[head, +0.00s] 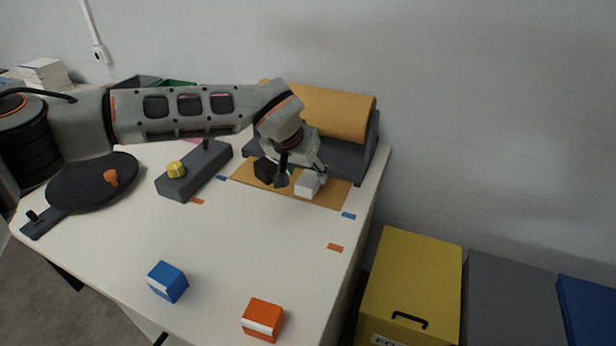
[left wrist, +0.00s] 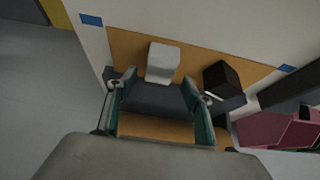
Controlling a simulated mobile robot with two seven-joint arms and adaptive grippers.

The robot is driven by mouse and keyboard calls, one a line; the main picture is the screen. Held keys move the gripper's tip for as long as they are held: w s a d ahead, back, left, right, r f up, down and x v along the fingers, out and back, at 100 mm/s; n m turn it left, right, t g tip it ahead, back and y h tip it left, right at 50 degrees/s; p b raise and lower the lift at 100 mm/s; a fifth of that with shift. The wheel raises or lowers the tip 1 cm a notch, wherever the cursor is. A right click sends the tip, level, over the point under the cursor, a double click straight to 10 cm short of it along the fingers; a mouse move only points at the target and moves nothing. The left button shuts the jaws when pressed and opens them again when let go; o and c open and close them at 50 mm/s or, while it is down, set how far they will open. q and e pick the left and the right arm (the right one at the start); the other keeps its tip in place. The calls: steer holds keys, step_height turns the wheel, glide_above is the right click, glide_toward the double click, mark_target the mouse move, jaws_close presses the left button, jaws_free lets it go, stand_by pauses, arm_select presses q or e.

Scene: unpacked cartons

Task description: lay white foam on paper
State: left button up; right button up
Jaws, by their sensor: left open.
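The white foam (head: 308,185) is a small pale block resting on the brown paper (head: 338,194). It also shows in the left wrist view (left wrist: 163,59), upright on the paper (left wrist: 130,47) just past my fingertips. My left gripper (head: 302,173) is over the paper, right by the foam. Its fingers (left wrist: 155,92) are spread with nothing held between them. A black block (head: 265,169) lies on the paper to the left of the foam; in the left wrist view it is to the right (left wrist: 223,78). My right gripper is not in view.
A brown paper roll (head: 335,112) on a dark stand is behind the paper. A grey base with a yellow knob (head: 176,169) and a dark turntable (head: 85,186) are left. A blue box (head: 167,282) and an orange box (head: 262,319) stand at the front; the middle is clear.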

arm_select(q)
steer(key=p+v, duration=0.1)
steer(key=v, duration=0.6)
steer(key=shift+r, duration=0.25)
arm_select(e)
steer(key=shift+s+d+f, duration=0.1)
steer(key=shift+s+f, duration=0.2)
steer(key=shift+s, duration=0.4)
arm_select(q)
steer(key=shift+s+a, duration=0.1)
